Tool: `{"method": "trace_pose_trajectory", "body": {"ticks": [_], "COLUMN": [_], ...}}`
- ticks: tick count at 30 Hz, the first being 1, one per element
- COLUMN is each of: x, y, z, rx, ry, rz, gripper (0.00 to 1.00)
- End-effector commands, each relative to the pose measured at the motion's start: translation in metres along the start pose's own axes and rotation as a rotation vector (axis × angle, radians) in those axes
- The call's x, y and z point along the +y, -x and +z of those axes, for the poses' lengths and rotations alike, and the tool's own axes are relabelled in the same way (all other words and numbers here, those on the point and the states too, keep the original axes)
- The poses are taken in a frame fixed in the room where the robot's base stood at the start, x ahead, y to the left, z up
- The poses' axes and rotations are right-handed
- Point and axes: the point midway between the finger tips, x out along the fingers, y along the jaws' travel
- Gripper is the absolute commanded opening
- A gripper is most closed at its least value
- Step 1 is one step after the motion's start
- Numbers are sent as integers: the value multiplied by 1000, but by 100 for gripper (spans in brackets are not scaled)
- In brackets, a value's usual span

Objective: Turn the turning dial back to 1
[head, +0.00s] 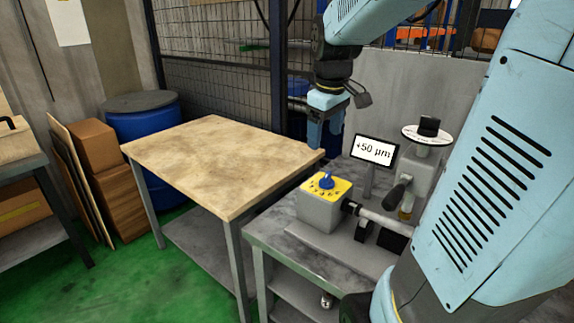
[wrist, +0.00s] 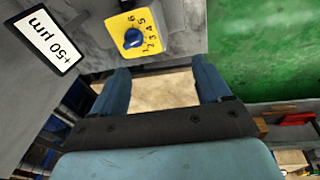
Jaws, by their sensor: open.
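The turning dial is a blue knob (head: 327,181) on a yellow plate (head: 341,188) on top of a grey box on the grinder. In the wrist view, the blue knob (wrist: 133,38) sits on the yellow plate (wrist: 157,27) with numbers 1 to 6 around one side. I cannot tell which number the knob points to. My gripper (head: 324,142) hangs above and behind the dial in the head view, apart from it. In the wrist view, my gripper (wrist: 160,70) is open and empty, with the dial beyond its fingertips, up and left.
A display (head: 374,150) reading +50 µm stands behind the dial. A second, black knob on a white disc (head: 427,135) stands at the right. A horizontal shaft (head: 380,219) runs right of the dial box. A bare wooden-topped table (head: 220,160) stands left of the grinder.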

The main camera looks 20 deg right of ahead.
Motion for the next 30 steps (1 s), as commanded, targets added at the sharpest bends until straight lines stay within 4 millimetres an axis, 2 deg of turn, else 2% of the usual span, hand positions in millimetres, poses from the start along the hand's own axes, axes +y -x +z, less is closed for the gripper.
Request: {"method": "trace_pose_trajectory", "body": {"ticks": [1, 6, 13, 18, 23, 30], "x": [13, 50, 86, 97, 97, 91], "y": [-9, -36, -67, -78, -89, -126], "z": [-7, -24, -35, -38, -36, -30], "rx": [-23, -77, -113, -120, -122, -123], "ry": [35, 168, 302, 344, 351, 350], "rz": [-17, -73, -141, -163, -168, -169], "gripper": [77, 77, 77, 77, 77, 77]}}
